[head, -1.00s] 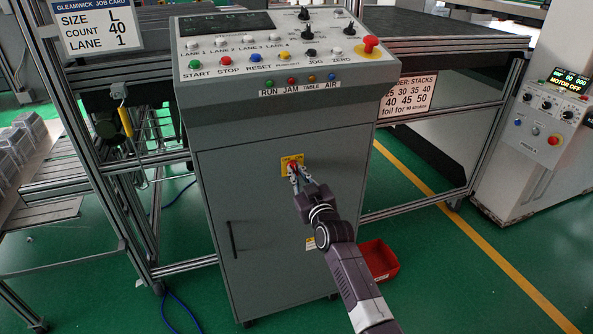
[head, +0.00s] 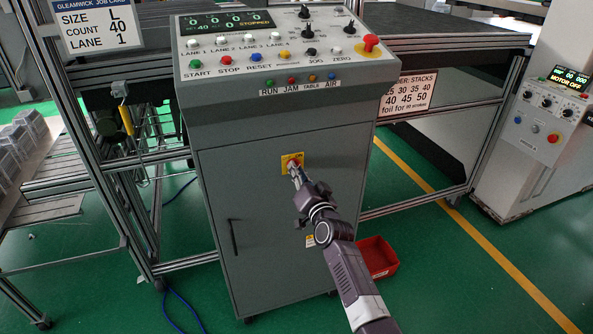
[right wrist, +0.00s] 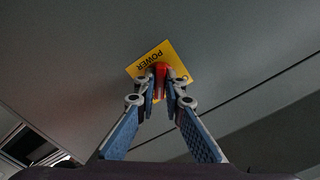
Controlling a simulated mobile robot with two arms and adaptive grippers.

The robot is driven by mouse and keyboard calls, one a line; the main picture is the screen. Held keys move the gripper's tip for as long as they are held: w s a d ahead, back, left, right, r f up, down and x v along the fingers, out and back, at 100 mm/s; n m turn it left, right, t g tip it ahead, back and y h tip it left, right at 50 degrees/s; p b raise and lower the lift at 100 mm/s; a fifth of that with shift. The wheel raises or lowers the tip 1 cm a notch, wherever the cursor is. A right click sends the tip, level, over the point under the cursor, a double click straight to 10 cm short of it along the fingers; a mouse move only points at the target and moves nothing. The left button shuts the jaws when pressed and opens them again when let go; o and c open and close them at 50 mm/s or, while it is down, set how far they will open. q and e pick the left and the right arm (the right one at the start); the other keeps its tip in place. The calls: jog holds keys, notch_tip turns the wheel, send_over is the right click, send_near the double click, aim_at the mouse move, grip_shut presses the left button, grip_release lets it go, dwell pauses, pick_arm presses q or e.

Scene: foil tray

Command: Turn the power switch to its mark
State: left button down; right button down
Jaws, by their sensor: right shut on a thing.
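The power switch is a red handle on a yellow plate (head: 287,159) on the front of the grey cabinet (head: 285,210). In the right wrist view the red handle (right wrist: 160,72) stands between the fingertips, and the plate (right wrist: 174,54) reads POWER. My right gripper (head: 294,170) is shut on the red handle, with its fingers turned to one side. The fingers hide part of the plate's lower edge and its marks. My left gripper is in neither view.
The control panel (head: 270,50) above has several buttons, knobs and a lit display (head: 226,22) reading STOPPED. A red bin (head: 377,257) stands on the floor right of the cabinet. A black door handle (head: 233,237) is at the cabinet's lower left.

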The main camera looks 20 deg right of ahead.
jog(key=shift+m, duration=0.6)
jog(key=c, duration=2)
grip_release()
jog(key=s, duration=1.2)
jog(key=shift+d, duration=0.2)
